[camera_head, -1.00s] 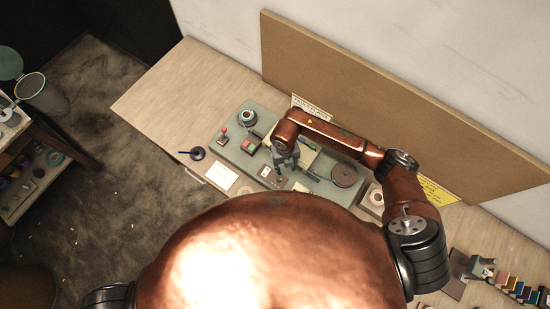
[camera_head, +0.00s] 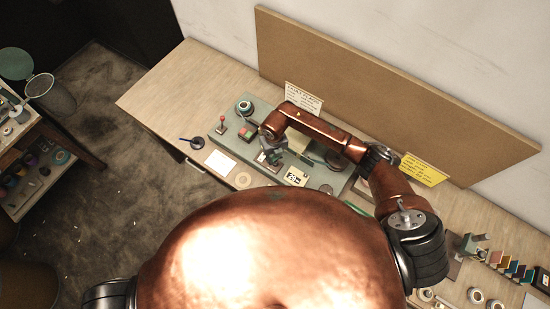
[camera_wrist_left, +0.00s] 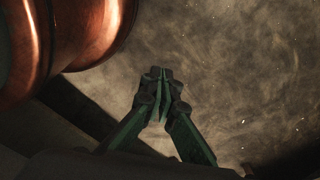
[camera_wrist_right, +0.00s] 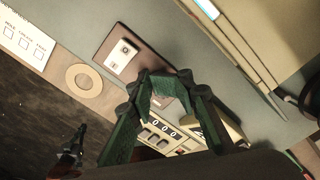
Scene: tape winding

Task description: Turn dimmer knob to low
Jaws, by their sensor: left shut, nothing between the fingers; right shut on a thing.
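My right gripper (camera_head: 272,157) is over the grey-green work board (camera_head: 222,139) on the bench. The right wrist view shows its green fingers (camera_wrist_right: 168,85) drawn together on something small, largely hidden between them. I cannot make out a dimmer knob for certain or read its setting. A pale panel with round dials (camera_wrist_right: 164,127) shows beyond the fingers; a similar dotted panel (camera_head: 296,177) lies at the board's front. A white switch plate (camera_wrist_right: 122,54) sits on a brown base nearby. My left gripper (camera_wrist_left: 160,78) is shut and empty, above the floor.
A tape ring (camera_head: 243,180) and a white card (camera_head: 220,161) lie by the board's front edge. A red-topped lever (camera_head: 222,121) and a dark disc (camera_head: 337,158) stand on the board. A tall brown panel (camera_head: 400,105) backs the bench.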

